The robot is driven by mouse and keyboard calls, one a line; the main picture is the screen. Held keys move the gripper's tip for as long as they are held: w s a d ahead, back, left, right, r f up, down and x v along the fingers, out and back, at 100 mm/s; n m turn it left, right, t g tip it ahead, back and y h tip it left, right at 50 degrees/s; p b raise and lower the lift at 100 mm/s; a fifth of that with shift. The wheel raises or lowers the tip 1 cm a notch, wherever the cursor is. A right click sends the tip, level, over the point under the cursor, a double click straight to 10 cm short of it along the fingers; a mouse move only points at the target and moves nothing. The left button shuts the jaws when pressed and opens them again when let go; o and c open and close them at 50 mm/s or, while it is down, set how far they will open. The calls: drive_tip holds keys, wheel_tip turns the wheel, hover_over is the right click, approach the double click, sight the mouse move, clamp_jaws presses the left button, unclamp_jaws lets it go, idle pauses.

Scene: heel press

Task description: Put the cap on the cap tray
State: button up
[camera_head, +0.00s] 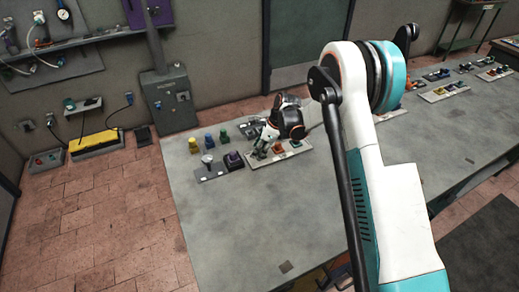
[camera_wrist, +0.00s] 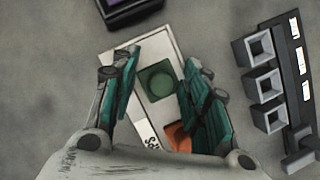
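The white cap tray (camera_wrist: 128,58) lies under my gripper in the wrist view, with an upside-down label that seems to read CAPS. A dark green square piece with a round top (camera_wrist: 160,82), apparently a cap, sits on the tray. An orange piece (camera_wrist: 180,136) is on it too, partly hidden by the right finger. My gripper (camera_wrist: 155,75) is open, its teal-padded fingers on either side of the green piece with visible gaps. In the head view the tray (camera_head: 262,160) lies on the grey table, and my gripper (camera_head: 262,152) is low over its left end.
A dark rack with square sockets (camera_wrist: 262,82) stands right of the tray in the wrist view. A dark purple box (camera_head: 234,160), a grey plate with a white-topped post (camera_head: 211,173) and yellow (camera_head: 193,146), blue and green pieces stand leftward. The front table is mostly clear.

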drive_tip(key=s+d+r+n+t+p, duration=0.15)
drive_tip(key=s+d+r, duration=0.25)
drive_tip(key=r, duration=0.8)
drive_tip(key=s+d+r+n+p, duration=0.1)
drive_tip(key=s+d+r+n, duration=0.25)
drive_tip(key=r, duration=0.85)
drive_tip(key=s+d+r+n+t+h, duration=0.1)
drive_tip(key=s+d+r+n, duration=0.3)
drive_tip(key=s, duration=0.5)
drive_tip(key=s+d+r+n+t+h, duration=0.2)
drive_tip(key=s+r+n, duration=0.4)
drive_tip(key=s, duration=0.4)
drive_tip(key=s+d+f+n+t+h, duration=0.1)
drive_tip(key=s+d+n, duration=0.2)
drive_tip(key=s, duration=0.8)
drive_tip(key=n, duration=0.2)
drive_tip(key=shift+s+f+n+t, duration=0.3)
drive_tip(key=shift+s+t, duration=0.05)
drive_tip(key=shift+s, duration=0.05)
drive_tip(key=shift+d+f, duration=0.1)
wheel_tip(320, 180, down, 2)
drive_tip(key=shift+f+b, duration=0.2)
drive_tip(key=shift+b, duration=1.05)
